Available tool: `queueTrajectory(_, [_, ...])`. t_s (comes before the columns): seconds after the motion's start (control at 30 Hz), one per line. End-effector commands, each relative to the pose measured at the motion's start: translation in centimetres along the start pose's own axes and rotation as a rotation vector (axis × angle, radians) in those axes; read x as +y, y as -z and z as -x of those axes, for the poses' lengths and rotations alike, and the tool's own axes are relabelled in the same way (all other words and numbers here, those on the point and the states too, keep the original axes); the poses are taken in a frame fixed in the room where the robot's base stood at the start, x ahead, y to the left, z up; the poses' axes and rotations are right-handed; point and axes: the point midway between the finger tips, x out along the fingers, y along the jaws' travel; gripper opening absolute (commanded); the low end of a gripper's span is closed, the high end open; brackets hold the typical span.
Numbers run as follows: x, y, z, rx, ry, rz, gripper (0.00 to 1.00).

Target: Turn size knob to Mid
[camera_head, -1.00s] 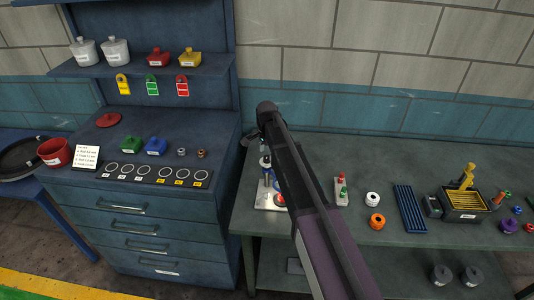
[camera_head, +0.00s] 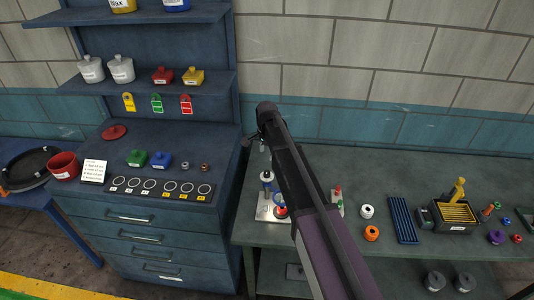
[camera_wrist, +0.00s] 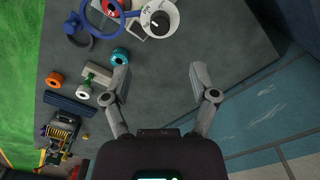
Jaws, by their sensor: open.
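The size knob is probably the black knob (camera_wrist: 156,22) on a round white dial (camera_wrist: 167,31) at the top of the wrist view. In the head view a small device with a pale base (camera_head: 266,214) stands at the left of the green bench, partly hidden by my arm; I cannot make out the knob there.
A blue ring (camera_wrist: 90,22) and a teal ring (camera_wrist: 120,56) lie near the dial. The bench (camera_head: 330,165) also carries a white ring (camera_head: 367,211), an orange ring (camera_head: 371,233), a blue ribbed tray (camera_head: 403,220) and a yellow-slotted box (camera_head: 455,214). A blue cabinet (camera_head: 150,235) stands left.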

Motion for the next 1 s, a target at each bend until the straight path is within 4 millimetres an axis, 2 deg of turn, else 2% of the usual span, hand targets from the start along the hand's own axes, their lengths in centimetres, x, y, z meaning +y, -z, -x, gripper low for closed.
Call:
queueTrajectory(0.03, [0.0, 0.0, 0.9, 0.000, 0.000, 0.000, 0.76])
queueTrajectory(0.1, [0.0, 0.0, 1.4, 0.000, 0.000, 0.000, 0.76])
queueTrajectory(0.5, [0.0, 0.0, 3.8, 0.000, 0.000, 0.000, 0.76])
queueTrajectory(0.57, [0.7, 0.1, 2.9, 0.000, 0.000, 0.011, 0.76])
queueTrajectory(1.0, [5.3, 1.2, 0.3, 0.000, 0.000, 0.122, 0.76])
